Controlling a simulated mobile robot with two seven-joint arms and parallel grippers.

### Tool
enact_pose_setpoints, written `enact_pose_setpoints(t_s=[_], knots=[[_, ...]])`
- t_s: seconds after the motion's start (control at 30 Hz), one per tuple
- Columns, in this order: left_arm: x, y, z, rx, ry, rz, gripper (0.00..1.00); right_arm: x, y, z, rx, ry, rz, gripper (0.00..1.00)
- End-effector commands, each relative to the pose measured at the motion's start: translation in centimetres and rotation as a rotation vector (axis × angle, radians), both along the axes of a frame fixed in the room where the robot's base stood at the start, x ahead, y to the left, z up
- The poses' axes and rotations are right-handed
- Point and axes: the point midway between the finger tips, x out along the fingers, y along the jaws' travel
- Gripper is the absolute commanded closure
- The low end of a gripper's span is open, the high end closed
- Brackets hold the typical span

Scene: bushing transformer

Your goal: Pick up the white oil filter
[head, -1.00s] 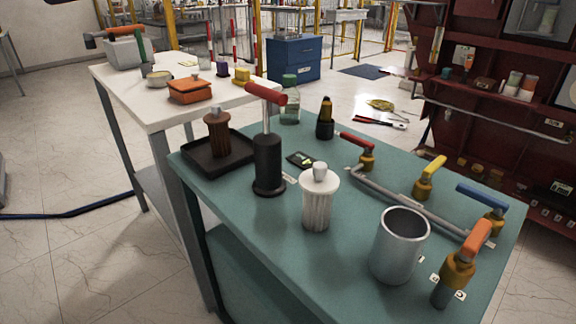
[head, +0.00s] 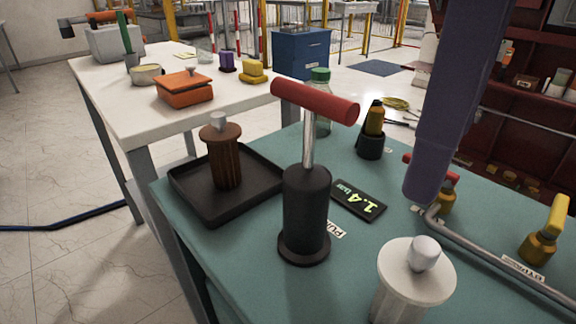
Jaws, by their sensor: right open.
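The white oil filter (head: 402,292) stands upright on the teal table at the bottom right of the head view. It has a round white lid and a pale knob on top, and its lower part is cut off by the frame edge. My right gripper (head: 428,190) comes down from the top right, above and behind the filter, apart from it. It is open and empty, but its separate fingers are hard to make out. My left gripper is not in view.
A black pump with a red T-handle (head: 305,215) stands left of the filter. A brown filter (head: 224,165) sits in a black tray (head: 185,190). A pipe with valves (head: 490,262) runs along the right.

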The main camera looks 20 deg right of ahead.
Motion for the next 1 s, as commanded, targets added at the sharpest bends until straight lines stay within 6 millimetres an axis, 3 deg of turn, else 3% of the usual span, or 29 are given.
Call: enact_pose_setpoints(t_s=[0.1, 0.37, 0.63, 0.93, 1.0], knots=[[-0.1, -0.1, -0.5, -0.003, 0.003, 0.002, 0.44, -0.2, -0.2, -2.1, -0.008, 0.006, 0.0, 0.0], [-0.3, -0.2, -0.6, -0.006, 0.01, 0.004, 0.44, -0.3, -0.1, -4.6, -0.005, 0.004, 0.001, 0.0], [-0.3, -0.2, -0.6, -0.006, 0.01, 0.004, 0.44, -0.8, -0.1, -8.6, -0.003, 0.004, 0.001, 0.0], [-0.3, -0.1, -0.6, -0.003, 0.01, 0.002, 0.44, -0.7, -0.1, -9.3, -0.002, 0.001, 0.002, 0.0], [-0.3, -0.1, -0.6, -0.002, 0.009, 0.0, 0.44, -0.7, -0.1, -9.3, -0.002, 0.001, 0.002, 0.06]])
